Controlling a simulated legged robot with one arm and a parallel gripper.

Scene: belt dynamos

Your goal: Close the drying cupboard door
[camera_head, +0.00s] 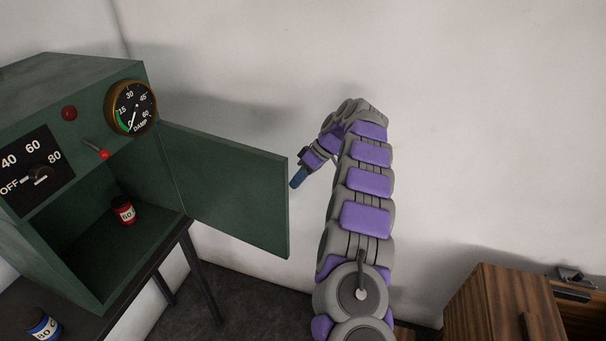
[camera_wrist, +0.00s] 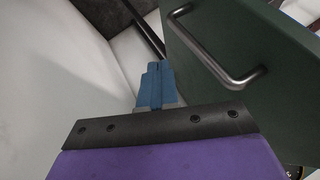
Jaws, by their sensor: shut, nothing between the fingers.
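The green drying cupboard (camera_head: 75,130) stands at the left in the head view. Its door (camera_head: 225,190) is wide open, swung out to the right of the cupboard's opening. My gripper (camera_head: 297,180) is at the door's free edge, on its outer side, with blue fingers shut and empty. In the wrist view the blue fingertips (camera_wrist: 155,68) are beside the green door panel (camera_wrist: 255,50). A metal bar handle (camera_wrist: 215,60) on the door is just right of the fingers. I cannot tell whether the fingers touch the door.
A red jar (camera_head: 124,210) stands inside the cupboard. A blue-labelled jar (camera_head: 43,325) is on the dark table (camera_head: 130,300) in front. A wooden cabinet (camera_head: 500,305) is at lower right. White wall lies behind my arm.

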